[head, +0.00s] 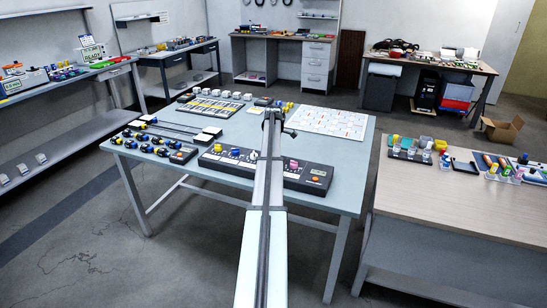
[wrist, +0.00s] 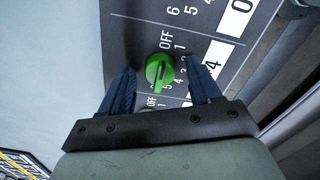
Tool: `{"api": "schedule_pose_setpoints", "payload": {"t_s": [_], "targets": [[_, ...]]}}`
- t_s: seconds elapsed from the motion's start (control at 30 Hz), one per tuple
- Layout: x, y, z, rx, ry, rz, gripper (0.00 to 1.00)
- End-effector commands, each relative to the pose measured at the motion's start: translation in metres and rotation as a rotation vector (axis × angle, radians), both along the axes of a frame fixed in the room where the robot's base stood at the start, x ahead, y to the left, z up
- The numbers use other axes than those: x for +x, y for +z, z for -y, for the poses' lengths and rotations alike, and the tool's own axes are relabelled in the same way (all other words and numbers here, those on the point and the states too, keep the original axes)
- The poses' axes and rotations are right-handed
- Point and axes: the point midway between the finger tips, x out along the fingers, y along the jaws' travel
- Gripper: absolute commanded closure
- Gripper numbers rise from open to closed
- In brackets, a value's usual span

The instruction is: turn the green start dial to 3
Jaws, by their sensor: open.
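The green start dial (wrist: 160,70) sits on a dark panel (wrist: 125,30) in the wrist view. White marks stand around it, with OFF above and numbers down its right side. A dark slot on its face runs roughly up and down; I cannot tell its exact setting. My gripper (wrist: 163,82) is open, with one blue-grey finger on each side of the dial. The fingers look apart from it. In the head view a long black control panel (head: 225,160) lies on the middle table, and my arm crosses it. The green dial does not show there.
A wooden table (head: 480,205) stands to the right with small containers.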

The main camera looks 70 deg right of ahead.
Motion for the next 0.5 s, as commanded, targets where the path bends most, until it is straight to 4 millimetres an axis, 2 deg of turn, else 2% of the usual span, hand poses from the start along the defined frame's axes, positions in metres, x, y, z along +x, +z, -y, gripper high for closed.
{"api": "schedule_pose_setpoints", "payload": {"t_s": [0.23,0.5], "targets": [[0.0,-0.0006,0.0001,0.0,0.0,0.0,0.37],[0.0,-0.0005,0.0,0.0,0.0,0.0,0.62]]}}
